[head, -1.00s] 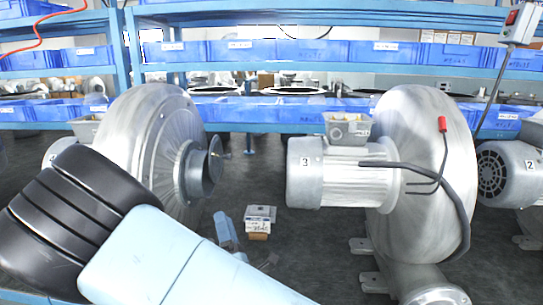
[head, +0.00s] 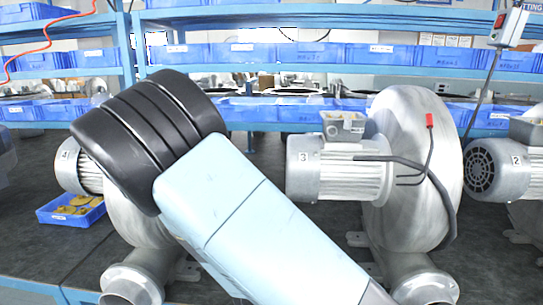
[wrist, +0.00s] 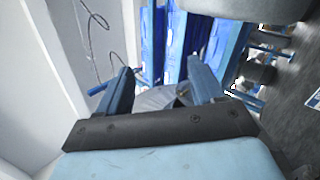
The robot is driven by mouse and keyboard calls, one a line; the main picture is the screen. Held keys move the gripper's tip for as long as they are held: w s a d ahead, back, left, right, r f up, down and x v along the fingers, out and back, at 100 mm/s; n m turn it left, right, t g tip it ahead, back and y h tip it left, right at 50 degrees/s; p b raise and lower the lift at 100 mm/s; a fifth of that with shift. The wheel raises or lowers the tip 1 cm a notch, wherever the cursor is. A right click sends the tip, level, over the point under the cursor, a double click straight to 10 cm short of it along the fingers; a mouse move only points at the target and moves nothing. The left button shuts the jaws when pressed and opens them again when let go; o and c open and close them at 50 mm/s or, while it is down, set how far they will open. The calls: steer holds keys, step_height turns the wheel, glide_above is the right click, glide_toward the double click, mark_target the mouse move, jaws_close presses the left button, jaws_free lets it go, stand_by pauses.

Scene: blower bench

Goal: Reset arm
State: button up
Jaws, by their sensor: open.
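My gripper (wrist: 158,88) shows in the wrist view with its two blue fingers apart and nothing between them. A grey rounded surface shows behind the fingers, with blue racks beyond. In the head view my arm crosses the lower middle and hides much of the left blower (head: 142,222). My gripper does not show in the head view. The blower with motor number 3 (head: 330,170) stands right of my arm, its big grey housing (head: 415,165) upright on the bench.
A blue tray (head: 50,216) with yellowish parts lies at left, beside motor 4 (head: 88,172). Motor 2 (head: 505,168) stands at the right edge. Blue shelves with bins (head: 335,53) run along the back. A red-buttoned switch box (head: 508,27) hangs at upper right.

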steer(key=s+d+r+m+g+h, duration=0.1)
steer(key=s+d+m+g+h, duration=0.1)
steer(key=d+m+g+h, duration=0.75)
steer(key=s+d+r+m+g+h, duration=0.15)
steer(key=d+m+g+h, duration=0.35)
steer(key=d+g, duration=0.8)
steer(key=s+d+m+g+y, duration=0.35)
steer(key=s+d+y, duration=0.35)
steer(key=s+d, duration=0.25)
steer(key=s+a+r+t+y, duration=0.6)
steer(key=r+y, duration=0.2)
steer(key=y, duration=0.2)
steer(key=shift+s+a+r+m+y, duration=0.35)
steer(key=shift+s+a+r+m, duration=0.05)
